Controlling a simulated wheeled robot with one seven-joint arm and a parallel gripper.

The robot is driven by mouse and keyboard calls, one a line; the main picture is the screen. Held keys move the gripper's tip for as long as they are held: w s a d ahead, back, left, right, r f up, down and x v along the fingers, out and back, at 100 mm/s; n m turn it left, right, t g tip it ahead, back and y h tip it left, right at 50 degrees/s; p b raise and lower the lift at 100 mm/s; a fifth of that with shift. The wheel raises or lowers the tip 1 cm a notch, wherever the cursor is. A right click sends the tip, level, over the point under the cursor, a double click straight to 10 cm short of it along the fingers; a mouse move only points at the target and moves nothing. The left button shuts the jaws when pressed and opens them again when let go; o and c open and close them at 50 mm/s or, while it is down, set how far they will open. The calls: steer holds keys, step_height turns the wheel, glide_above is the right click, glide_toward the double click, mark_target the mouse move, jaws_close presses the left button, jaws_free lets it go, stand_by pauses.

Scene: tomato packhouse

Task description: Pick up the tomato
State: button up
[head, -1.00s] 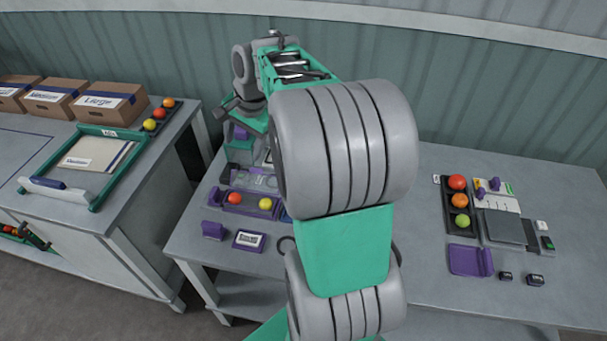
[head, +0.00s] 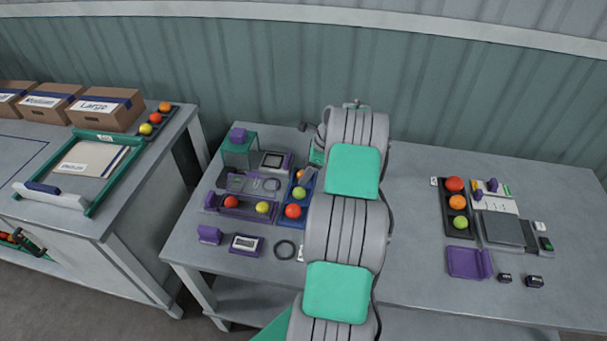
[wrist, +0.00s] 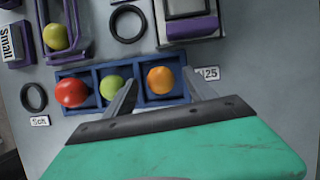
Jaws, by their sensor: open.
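Three tomatoes sit in the separate compartments of a blue tray (wrist: 91,71): red (wrist: 71,92), green (wrist: 112,87) and orange (wrist: 161,80). In the head view the blue tray (head: 284,223) stands left of my arm, with the red tomato (head: 293,211) nearest, the green (head: 299,193) in the middle and the orange (head: 300,174) farthest, partly hidden. My gripper (wrist: 160,77) is open and empty. In the wrist view its fingers appear on either side of the orange tomato, the left one over the divider beside the green. I cannot tell how far above they are.
A purple tray (head: 245,212) with a red and a yellow tomato stands left of the blue tray. A black ring (head: 285,249) lies in front. A black tray (head: 447,219) with three tomatoes stands at the right.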

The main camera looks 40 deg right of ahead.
steer(key=shift+w+f, duration=0.1)
steer(key=shift+f, duration=0.05)
steer(key=c, duration=1)
